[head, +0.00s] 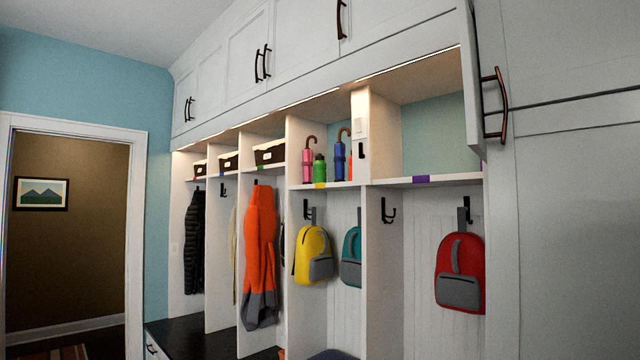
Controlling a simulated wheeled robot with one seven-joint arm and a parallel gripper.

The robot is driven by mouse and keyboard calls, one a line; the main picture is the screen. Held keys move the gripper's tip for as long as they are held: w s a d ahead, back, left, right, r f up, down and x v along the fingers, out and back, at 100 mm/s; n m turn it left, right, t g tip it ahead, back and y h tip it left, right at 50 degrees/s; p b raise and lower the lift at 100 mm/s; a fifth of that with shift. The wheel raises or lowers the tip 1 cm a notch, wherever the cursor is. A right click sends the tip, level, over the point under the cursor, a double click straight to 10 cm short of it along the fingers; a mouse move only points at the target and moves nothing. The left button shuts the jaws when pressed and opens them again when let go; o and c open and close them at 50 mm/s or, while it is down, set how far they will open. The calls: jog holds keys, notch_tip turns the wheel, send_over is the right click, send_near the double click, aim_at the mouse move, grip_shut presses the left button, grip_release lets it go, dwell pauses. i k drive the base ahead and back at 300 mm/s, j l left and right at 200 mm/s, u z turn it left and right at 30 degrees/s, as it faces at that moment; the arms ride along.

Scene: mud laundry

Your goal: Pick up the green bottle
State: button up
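The green bottle (319,168) stands upright on a white cubby shelf (333,186), above the yellow and teal backpacks. It is between a pink folded umbrella (308,160) on its left and a blue folded umbrella (340,158) on its right. A small red-orange item (350,167) shows partly at the far right of that cubby, cut off by the divider. My gripper is not in this view.
White dividers (389,90) bound the cubby. A yellow backpack (312,254), teal backpack (351,257), red backpack (460,272) and orange jacket (260,255) hang below. The right cubby shelf (440,180) is empty. An open doorway (135,250) is at left.

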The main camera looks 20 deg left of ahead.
aim_at(319, 165)
jog(key=i+j, duration=0.2)
jog(key=i+j+z, duration=0.1)
jog(key=j, duration=0.3)
jog(key=i+j, duration=0.25)
jog(key=i+j+z, duration=0.1)
jog(key=j, duration=0.3)
jog(key=i+j, duration=0.25)
jog(key=j+z, duration=0.05)
jog(key=j, duration=0.05)
